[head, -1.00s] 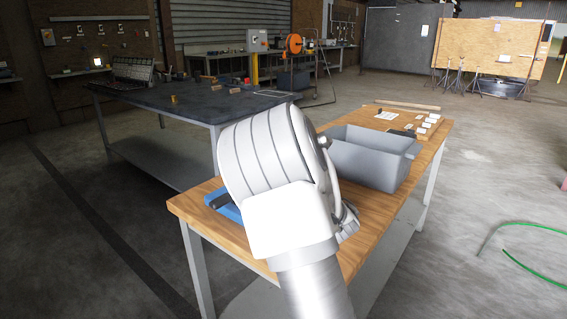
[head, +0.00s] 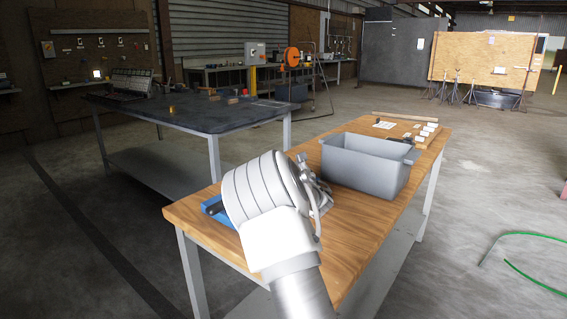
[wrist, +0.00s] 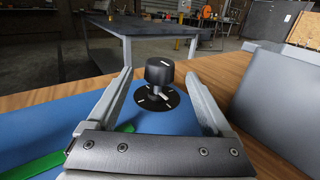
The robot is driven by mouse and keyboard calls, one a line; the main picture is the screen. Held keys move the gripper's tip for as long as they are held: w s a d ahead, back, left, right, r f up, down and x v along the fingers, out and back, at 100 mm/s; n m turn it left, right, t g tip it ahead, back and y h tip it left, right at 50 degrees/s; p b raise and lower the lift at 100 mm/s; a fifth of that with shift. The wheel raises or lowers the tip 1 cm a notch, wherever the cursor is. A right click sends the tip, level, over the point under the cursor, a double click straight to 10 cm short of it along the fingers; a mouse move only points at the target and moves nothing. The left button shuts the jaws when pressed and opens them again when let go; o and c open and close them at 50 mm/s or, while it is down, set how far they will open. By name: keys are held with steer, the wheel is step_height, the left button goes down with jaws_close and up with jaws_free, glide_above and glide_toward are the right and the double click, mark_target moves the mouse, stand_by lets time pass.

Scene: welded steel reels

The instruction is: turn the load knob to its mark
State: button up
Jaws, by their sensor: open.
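In the wrist view a black knob (wrist: 160,73) with a white line on top stands upright on a round black dial plate (wrist: 150,100). The plate has white marks around it and sits on a blue surface (wrist: 62,122). My gripper (wrist: 160,78) is open, with one finger on each side of the knob in the picture. Gaps show on both sides; I cannot tell how far the knob lies beyond the fingertips. In the head view my arm's end hides the knob, and only part of the blue thing (head: 214,206) shows beside it.
A grey bin (head: 365,170) stands on the wooden table (head: 350,235) to the right of my gripper, and its wall (wrist: 280,95) shows close to the right finger. A green strip (wrist: 35,165) lies on the blue surface. A dark workbench (head: 200,115) stands behind.

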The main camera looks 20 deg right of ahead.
steer(key=shift+w+d+b, duration=0.15)
steer(key=shift+w+b, duration=0.15)
steer(key=shift+w, duration=2.4)
jaws_close()
